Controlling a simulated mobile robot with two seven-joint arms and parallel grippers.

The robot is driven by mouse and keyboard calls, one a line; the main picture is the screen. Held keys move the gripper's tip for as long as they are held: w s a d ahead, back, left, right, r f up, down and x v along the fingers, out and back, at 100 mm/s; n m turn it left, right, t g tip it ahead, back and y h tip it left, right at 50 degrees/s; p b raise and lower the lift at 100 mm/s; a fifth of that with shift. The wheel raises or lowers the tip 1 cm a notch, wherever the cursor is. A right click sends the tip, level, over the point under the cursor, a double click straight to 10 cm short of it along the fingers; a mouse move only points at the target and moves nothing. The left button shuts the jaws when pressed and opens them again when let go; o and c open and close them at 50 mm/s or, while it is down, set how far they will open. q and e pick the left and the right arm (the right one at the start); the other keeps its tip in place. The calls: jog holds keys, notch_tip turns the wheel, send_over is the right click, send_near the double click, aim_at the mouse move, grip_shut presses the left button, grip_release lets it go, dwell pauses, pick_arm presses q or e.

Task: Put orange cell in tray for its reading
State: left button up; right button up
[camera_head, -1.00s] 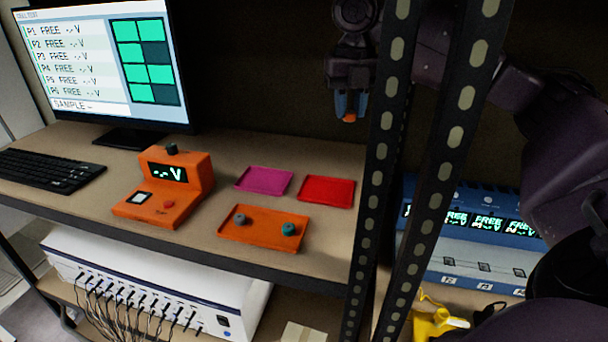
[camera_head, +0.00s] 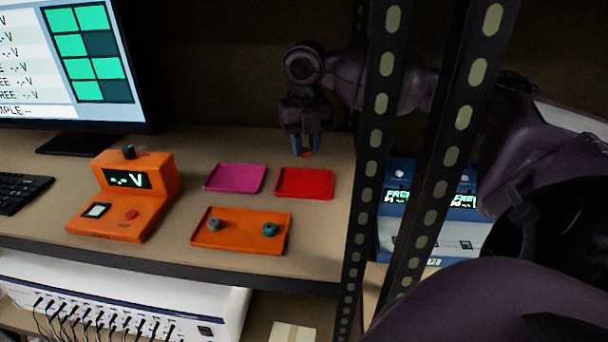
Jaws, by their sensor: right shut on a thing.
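My right gripper (camera_head: 306,146) reaches in from the right, behind the rack post, and points down above the back edge of the red tray. It is shut on a small orange cell (camera_head: 307,154), of which only the lower end shows between the blue fingertips. The orange tray (camera_head: 240,245) lies in front with a grey cell (camera_head: 213,225) and a teal cell (camera_head: 269,230) in it. The red tray (camera_head: 305,184) and the magenta tray (camera_head: 235,179) are empty. The orange meter (camera_head: 125,200) shows "-.-V" and has a dark knob on top. My left gripper is not in view.
Two slotted dark rack posts (camera_head: 372,150) stand in front of my right arm. A monitor (camera_head: 75,60) and a keyboard (camera_head: 22,193) are at the left. A blue device (camera_head: 400,225) with displays is right of the post. Bare shelf (camera_head: 210,150) lies behind the trays.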

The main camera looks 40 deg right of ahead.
aim_at(305, 184)
notch_tip(305, 184, down, 3)
jog(key=shift+r, duration=0.2)
jog(key=shift+f, duration=0.7)
notch_tip(305, 184, down, 3)
jog(key=shift+f+b, duration=0.2)
jog(key=shift+b, duration=0.2)
jog(key=o, duration=0.7)
jog(key=shift+o, duration=0.2)
